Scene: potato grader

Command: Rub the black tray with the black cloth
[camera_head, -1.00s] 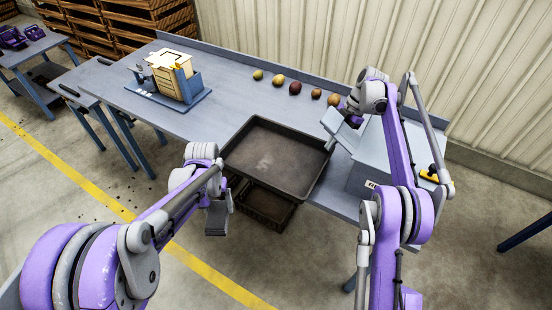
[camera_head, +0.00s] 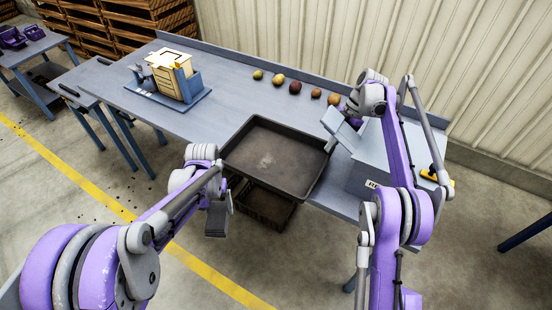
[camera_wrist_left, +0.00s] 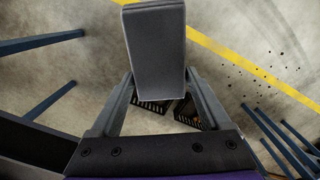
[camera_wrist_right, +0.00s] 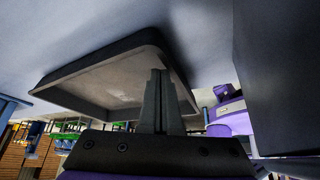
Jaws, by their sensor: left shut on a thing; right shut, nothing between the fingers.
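The black tray (camera_head: 275,160) is empty, with dusty pale patches on its floor. It lies at the front edge of the blue-grey table and also shows in the right wrist view (camera_wrist_right: 112,88). My left gripper (camera_wrist_left: 158,78) is shut on the black cloth (camera_wrist_left: 155,45), a dark grey folded pad. The cloth (camera_head: 216,220) hangs in front of the table, left of and below the tray, apart from it. My right gripper (camera_wrist_right: 160,78) is shut and empty by the tray's right end. Its fingertips are hard to make out in the head view.
Several potatoes (camera_head: 295,88) lie in a row behind the tray. A grey box-like machine (camera_head: 375,160) stands to its right, close to my right arm. A wooden and blue device (camera_head: 174,80) stands at the table's left. A dark crate (camera_head: 265,207) is below the tray.

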